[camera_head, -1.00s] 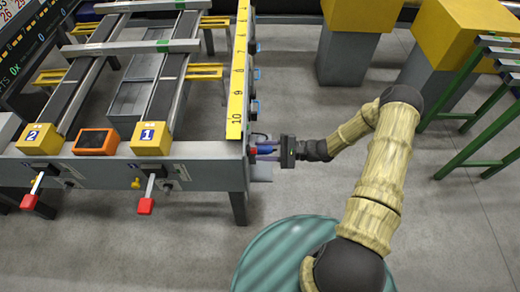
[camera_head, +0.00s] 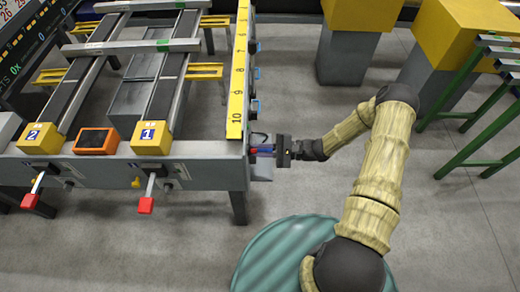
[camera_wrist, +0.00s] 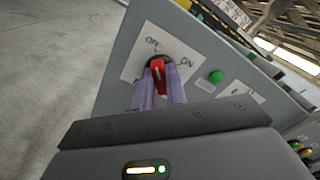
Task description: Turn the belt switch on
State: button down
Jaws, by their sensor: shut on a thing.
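The belt switch has a red lever (camera_wrist: 158,75) in front of a white plate (camera_wrist: 136,68) marked OFF and ON. In the wrist view the lever stands nearly upright, its top toward the OFF label; ON is to its right. My gripper (camera_wrist: 159,92) has its two purple fingers shut on the lever, one on each side. In the head view my gripper (camera_head: 266,150) is at the right end face of the grey table (camera_head: 210,168). The switch is mostly hidden there.
A green button (camera_wrist: 215,77) is right of the switch plate. Blue handles (camera_head: 256,107) line the table's right side. Two red-tipped levers, one of them here (camera_head: 145,206), stick out in front. Green-legged racks (camera_head: 470,160) stand at right.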

jog(key=shift+m, duration=0.4)
jog(key=m+p, duration=0.1)
jog(key=m, duration=0.4)
jog(key=m+p, duration=0.1)
jog(key=m, duration=0.5)
jog(key=m+p, duration=0.1)
jog(key=m, duration=0.5)
jog(key=shift+w, duration=0.3)
jog(key=c, duration=1.4)
grip_release()
jog(key=shift+c, duration=0.2)
